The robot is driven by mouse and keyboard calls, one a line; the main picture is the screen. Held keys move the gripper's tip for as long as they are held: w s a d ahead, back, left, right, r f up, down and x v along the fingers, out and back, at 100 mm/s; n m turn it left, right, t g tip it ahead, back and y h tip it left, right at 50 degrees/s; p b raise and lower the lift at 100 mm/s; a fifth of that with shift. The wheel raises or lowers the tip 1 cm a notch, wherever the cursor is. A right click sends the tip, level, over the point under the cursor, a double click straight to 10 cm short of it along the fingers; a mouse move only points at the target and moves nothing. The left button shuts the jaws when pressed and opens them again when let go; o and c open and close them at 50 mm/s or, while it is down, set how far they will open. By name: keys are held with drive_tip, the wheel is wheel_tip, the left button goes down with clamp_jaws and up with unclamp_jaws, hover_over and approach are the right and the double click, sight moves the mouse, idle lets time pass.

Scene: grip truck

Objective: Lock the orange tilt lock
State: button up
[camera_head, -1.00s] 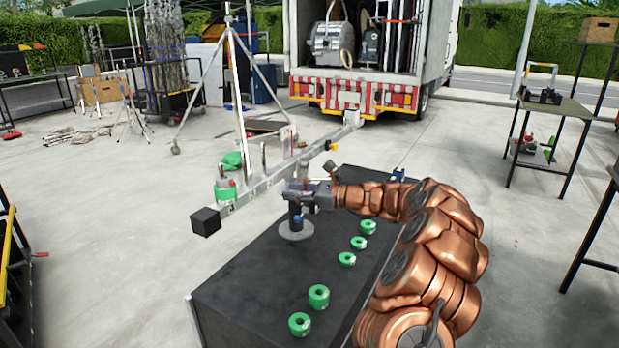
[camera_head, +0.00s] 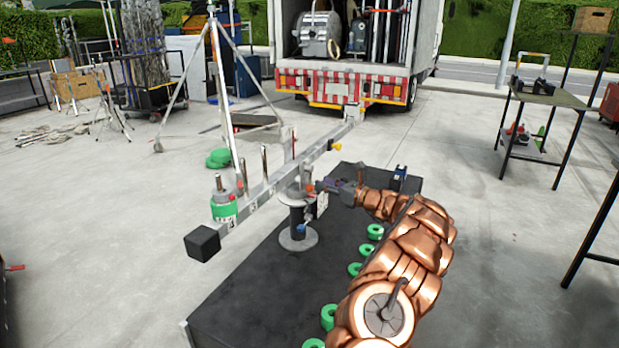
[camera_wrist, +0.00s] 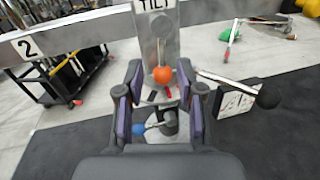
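The orange tilt lock knob (camera_wrist: 162,74) sits on a grey metal bracket under a TILT label (camera_wrist: 157,5) in the wrist view. It lies between my fingertips in the picture; I cannot tell whether they touch it. My gripper (camera_wrist: 160,82) is open, with a purple-padded finger on each side. In the head view my gripper (camera_head: 326,186) is at the right side of the pivot head on the post (camera_head: 297,218), beside a small orange spot (camera_head: 310,188) that looks like the knob.
The long beam (camera_head: 270,187) crosses above the post, with a green weight (camera_head: 223,208) on it. A black-tipped lever (camera_wrist: 267,96) sticks out right in the wrist view, and a blue knob (camera_wrist: 138,128) is below. Green rings lie on the black base (camera_head: 250,300).

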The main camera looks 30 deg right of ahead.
drive_tip(key=shift+p+x, duration=0.3)
drive_tip(key=shift+x, duration=2.4)
drive_tip(key=shift+d, duration=0.1)
drive_tip(key=shift+c, duration=0.3)
clamp_jaws()
